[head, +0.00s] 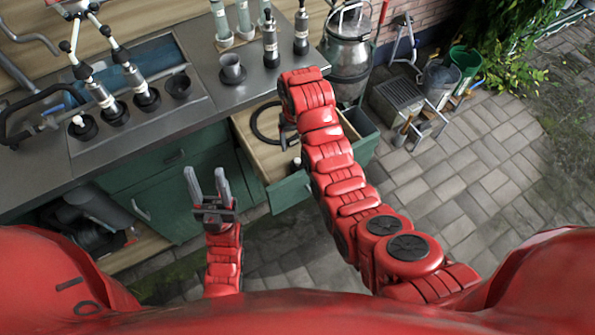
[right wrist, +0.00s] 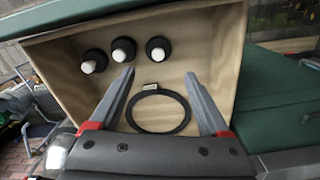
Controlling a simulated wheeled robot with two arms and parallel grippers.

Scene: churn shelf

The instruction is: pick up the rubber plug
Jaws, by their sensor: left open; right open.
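The open drawer (right wrist: 218,45) in the right wrist view holds three dark round pieces with pale ends, a left one (right wrist: 94,61), a middle one (right wrist: 124,49) and a right one (right wrist: 159,48). They could be rubber plugs, but I cannot tell for sure. A black ring (right wrist: 137,121) lies nearer, below my right gripper (right wrist: 160,74). That gripper is open and empty, its fingers reaching over the drawer, apart from the dark pieces. In the head view my right arm hides part of the drawer (head: 243,125). My left gripper (head: 205,172) is open and empty in front of the green cabinet.
The metal counter (head: 190,120) carries a dark cup (head: 178,86), a grey cup (head: 232,70) and several upright tubes. A metal churn (head: 348,55) stands beyond the drawer. The paved floor (head: 440,220) at right is mostly clear.

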